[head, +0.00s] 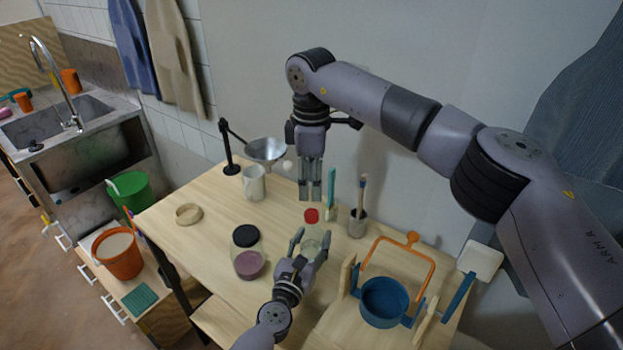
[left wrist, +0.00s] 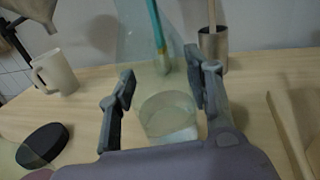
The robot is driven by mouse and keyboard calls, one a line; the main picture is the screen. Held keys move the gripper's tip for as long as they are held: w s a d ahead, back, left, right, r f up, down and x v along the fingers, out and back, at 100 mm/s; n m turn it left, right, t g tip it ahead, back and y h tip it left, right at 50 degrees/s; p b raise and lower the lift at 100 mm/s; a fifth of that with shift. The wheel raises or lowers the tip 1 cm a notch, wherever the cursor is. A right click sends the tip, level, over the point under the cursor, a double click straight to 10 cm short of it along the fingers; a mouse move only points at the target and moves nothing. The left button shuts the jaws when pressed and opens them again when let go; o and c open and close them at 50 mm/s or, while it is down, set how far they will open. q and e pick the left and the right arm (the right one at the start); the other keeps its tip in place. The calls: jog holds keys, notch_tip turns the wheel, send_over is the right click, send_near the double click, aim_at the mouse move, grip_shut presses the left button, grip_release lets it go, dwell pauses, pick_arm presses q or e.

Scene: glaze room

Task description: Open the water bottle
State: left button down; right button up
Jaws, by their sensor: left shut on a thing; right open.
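The water bottle (head: 313,246) is clear, with a red cap (head: 311,215) at its top. It stands upright near the middle of the wooden table. My left gripper (head: 308,248) has its fingers around the bottle's lower body and is shut on it. In the left wrist view the clear bottle (left wrist: 168,118), with water low inside, sits between the two fingers (left wrist: 165,95); its cap is out of that view. My right gripper (head: 310,196) is open and empty, pointing down just above the red cap, with its fingers apart from it as far as I can tell.
A black-lidded jar (head: 249,263) stands left of the bottle. A white mug (head: 254,184), a metal funnel (head: 266,149) on a stand and a metal cup of tools (head: 356,226) stand behind. A blue pot (head: 385,305) with an orange frame is at right. The table's left part is mostly clear.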

aim_at(312, 213)
jog(key=shift+m, duration=0.8)
jog(key=shift+f, duration=0.25)
notch_tip(312, 213, down, 8)
jog(key=shift+r, duration=0.2)
grip_shut()
